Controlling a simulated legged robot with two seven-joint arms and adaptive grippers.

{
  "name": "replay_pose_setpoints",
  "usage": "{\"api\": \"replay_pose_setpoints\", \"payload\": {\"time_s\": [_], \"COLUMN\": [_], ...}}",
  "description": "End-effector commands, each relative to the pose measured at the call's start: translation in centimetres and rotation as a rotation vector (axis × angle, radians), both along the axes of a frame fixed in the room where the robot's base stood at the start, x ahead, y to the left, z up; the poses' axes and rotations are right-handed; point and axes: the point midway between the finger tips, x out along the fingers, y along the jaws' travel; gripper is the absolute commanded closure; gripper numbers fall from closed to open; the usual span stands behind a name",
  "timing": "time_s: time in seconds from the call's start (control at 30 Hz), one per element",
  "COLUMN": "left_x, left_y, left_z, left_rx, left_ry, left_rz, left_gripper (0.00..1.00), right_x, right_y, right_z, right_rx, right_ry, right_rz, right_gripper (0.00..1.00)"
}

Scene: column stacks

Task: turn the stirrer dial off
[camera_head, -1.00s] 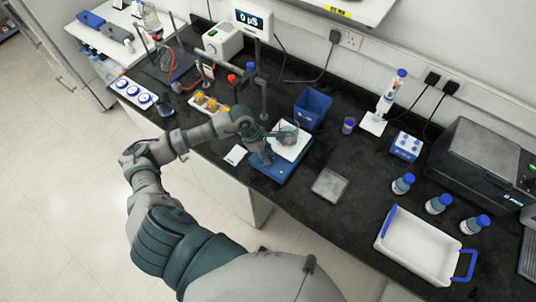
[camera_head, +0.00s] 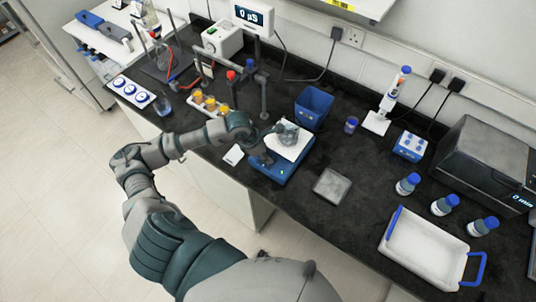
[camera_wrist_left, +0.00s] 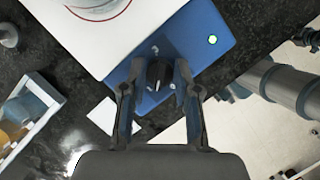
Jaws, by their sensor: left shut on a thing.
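The stirrer (camera_head: 285,172) is a blue base with a white top plate, standing near the front edge of the black bench. A glass beaker (camera_head: 287,134) is on the plate. In the left wrist view the stirrer front (camera_wrist_left: 210,55) carries a black dial (camera_wrist_left: 158,74) with a pale mark, and a lit green-white lamp. My left gripper (camera_wrist_left: 157,82) has one finger on each side of the dial and is shut on it. In the head view my left gripper (camera_head: 266,158) is at the stirrer's front left; the dial is hidden there. My right gripper is not in view.
A white vial rack (camera_head: 210,104) and a small white card (camera_head: 233,155) are left of the stirrer. A blue bin (camera_head: 313,104) stands behind it. A grey square plate (camera_head: 332,186) lies to its right. Blue-capped bottles and a white tray (camera_head: 428,250) are further right.

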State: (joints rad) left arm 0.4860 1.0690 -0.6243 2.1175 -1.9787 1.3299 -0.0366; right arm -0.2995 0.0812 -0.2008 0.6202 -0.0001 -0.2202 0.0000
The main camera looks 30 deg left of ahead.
Motion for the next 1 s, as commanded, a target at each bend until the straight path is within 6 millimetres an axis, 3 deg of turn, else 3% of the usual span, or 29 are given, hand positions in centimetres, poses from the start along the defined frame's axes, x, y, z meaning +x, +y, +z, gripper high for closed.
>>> {"api": "replay_pose_setpoints", "payload": {"time_s": [0.93, 0.97, 1.0], "left_x": [-0.19, -0.19, -0.17], "left_y": [0.06, 0.05, 0.04], "left_z": [-0.31, -0.31, -0.29], "left_rx": [0.010, 0.010, 0.010], "left_ry": [0.011, 0.011, 0.010], "left_rz": [0.000, 0.000, 0.000], "left_gripper": [1.00, 0.64, 0.60], "right_x": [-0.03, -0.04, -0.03], "right_y": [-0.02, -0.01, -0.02], "right_z": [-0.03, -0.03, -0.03], "right_rx": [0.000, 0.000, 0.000], "right_ry": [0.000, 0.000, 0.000], "right_rz": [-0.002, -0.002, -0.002], "right_gripper": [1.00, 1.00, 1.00]}}
